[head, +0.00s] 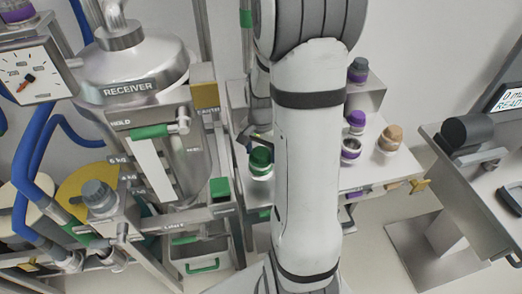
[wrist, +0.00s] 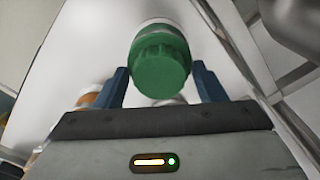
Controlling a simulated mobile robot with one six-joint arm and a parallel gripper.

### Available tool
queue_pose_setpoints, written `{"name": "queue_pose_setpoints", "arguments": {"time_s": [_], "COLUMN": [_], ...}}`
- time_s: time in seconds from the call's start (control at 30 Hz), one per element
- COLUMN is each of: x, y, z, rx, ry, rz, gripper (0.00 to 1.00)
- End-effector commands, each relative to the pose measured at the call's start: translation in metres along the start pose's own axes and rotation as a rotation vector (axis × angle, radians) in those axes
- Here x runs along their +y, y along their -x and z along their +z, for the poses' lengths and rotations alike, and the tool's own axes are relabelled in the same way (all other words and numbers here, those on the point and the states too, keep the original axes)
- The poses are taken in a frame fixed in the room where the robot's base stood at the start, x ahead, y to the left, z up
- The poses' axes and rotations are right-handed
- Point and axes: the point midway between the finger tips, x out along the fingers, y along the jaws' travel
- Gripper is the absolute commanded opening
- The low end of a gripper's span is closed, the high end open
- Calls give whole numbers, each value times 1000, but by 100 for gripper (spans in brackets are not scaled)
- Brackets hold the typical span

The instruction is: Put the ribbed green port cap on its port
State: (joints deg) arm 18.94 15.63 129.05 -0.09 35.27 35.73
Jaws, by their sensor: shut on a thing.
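The ribbed green port cap (wrist: 160,68) is between the two blue fingers of my gripper (wrist: 163,82), which is shut on it. Behind the cap the wrist view shows a white collar and a green rim. In the head view the green cap (head: 261,156) is at the white port (head: 260,173) on the left part of the pale shelf, left of my arm. Cap and port look lined up, but I cannot tell whether the cap is fully seated. My arm hides part of the shelf, and my fingers are not clear in the head view.
On the pale shelf (head: 375,165) right of my arm are a purple cap (head: 356,119), a purple-ringed port (head: 350,149) and a tan cap (head: 389,138). The receiver vessel (head: 135,75) and its frame stand close on the left. A console (head: 470,150) stands at right.

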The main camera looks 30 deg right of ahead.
Motion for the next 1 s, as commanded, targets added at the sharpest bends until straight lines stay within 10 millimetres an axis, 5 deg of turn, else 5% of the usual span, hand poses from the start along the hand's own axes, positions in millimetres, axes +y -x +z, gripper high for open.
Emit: {"name": "queue_pose_setpoints", "arguments": {"time_s": [0.1,0.13,0.4,0.73,1.0], "x": [1,1,1,0,0], "y": [-2,-2,-1,4,48], "z": [1,1,1,0,-1], "rx": [-3,-3,-2,1,3], "ry": [0,0,0,-1,-1], "rz": [2,2,2,0,-2], "gripper": [33,65,87,89,89]}}
